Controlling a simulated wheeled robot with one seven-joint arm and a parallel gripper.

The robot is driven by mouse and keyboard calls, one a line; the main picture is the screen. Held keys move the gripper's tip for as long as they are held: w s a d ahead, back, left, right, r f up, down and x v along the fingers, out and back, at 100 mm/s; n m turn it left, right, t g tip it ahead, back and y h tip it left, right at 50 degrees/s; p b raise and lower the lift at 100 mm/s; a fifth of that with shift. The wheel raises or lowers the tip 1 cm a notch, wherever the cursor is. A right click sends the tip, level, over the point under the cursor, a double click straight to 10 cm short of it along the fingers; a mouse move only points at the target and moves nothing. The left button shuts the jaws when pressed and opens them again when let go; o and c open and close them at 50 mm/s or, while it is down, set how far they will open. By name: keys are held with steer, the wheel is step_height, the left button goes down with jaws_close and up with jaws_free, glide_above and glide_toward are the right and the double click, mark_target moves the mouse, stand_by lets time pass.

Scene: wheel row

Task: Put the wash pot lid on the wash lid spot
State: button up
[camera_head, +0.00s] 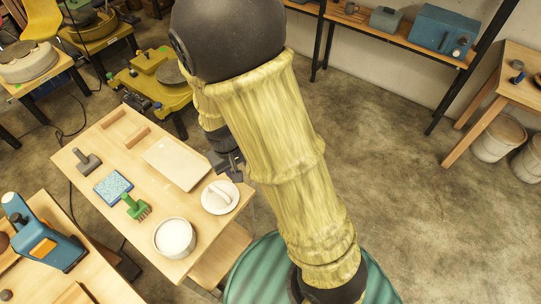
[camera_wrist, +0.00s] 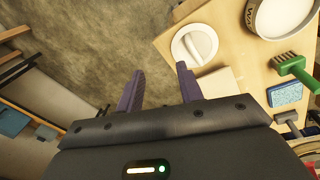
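The wash pot lid (camera_head: 220,197) is a round white disc with a raised bar handle. It lies near the right edge of the wooden table, and it also shows in the wrist view (camera_wrist: 195,44). My gripper (camera_head: 230,166) is above the table's right edge, just beyond the lid in the head view. In the wrist view my gripper (camera_wrist: 160,82) is open, with nothing between its two purple fingers; the lid is ahead and to the right, apart from them. A pale rectangular board (camera_head: 175,164) lies left of the lid. I cannot tell which surface is the lid spot.
A white pot (camera_head: 174,238) with an open top stands near the table's front. A green brush (camera_head: 136,207), a blue sponge (camera_head: 113,187) and a grey-handled tool (camera_head: 88,162) lie to the left. Floor (camera_head: 390,150) is open to the right.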

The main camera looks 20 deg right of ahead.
steer(key=s+d+r+m+t+y, duration=0.1)
steer(key=s+d+r+m, duration=0.1)
steer(key=s+d+r, duration=0.3)
step_height(320, 180, up, 3)
steer(key=shift+s+d+r+t, duration=0.1)
steer(key=shift+s+d+t, duration=0.2)
steer(key=shift+d, duration=0.9)
steer(key=shift+w, duration=0.1)
